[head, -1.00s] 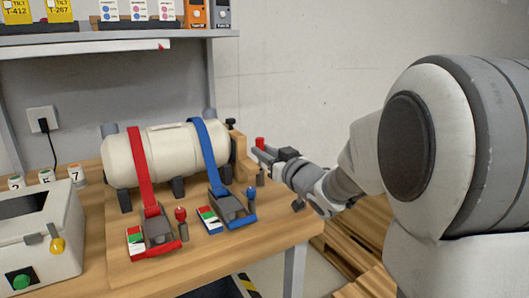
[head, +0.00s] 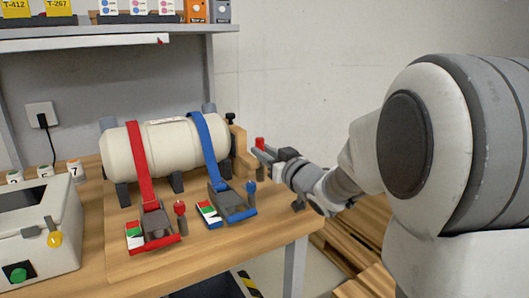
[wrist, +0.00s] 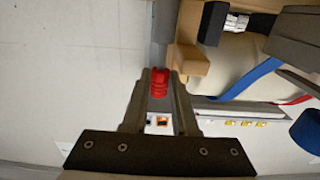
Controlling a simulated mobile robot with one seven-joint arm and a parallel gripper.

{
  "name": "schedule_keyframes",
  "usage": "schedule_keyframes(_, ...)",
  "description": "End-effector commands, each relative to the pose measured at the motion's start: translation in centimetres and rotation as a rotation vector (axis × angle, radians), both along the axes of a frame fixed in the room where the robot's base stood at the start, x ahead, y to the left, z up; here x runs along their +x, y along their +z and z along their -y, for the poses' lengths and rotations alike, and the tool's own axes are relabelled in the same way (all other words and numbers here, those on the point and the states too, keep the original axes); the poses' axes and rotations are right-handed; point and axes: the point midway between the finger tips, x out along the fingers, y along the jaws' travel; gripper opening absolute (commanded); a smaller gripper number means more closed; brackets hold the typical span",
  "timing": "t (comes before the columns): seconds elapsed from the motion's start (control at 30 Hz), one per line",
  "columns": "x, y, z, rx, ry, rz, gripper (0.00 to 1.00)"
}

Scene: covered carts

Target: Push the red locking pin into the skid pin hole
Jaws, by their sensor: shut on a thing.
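The red locking pin (head: 260,143) is held upright between the fingertips of my gripper (head: 258,152), which is shut on it. In the wrist view the red pin (wrist: 159,83) shows between the two grey fingers (wrist: 160,90). The gripper is just right of the wooden block (head: 240,148) at the right end of the skid. In the wrist view this wooden block (wrist: 190,60) lies ahead and to the right of the pin, with a gap in that picture. The skid pin hole cannot be made out in either view.
A cream tank (head: 165,150) lies on the skid under a red strap (head: 139,165) and a blue strap (head: 210,150). Their ratchet buckles sit at the front of the wooden table (head: 200,262). A grey box (head: 40,240) stands at left. A shelf (head: 120,32) hangs above.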

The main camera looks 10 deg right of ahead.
Motion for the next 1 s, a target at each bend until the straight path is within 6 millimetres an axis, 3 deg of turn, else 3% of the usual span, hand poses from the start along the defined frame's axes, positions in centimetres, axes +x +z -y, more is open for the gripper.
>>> schedule_keyframes(0.23,0.00,1.22,0.00,0.000,0.000,0.002,0.00)
schedule_keyframes(1.0,0.01,1.24,0.01,0.000,0.000,0.002,0.00)
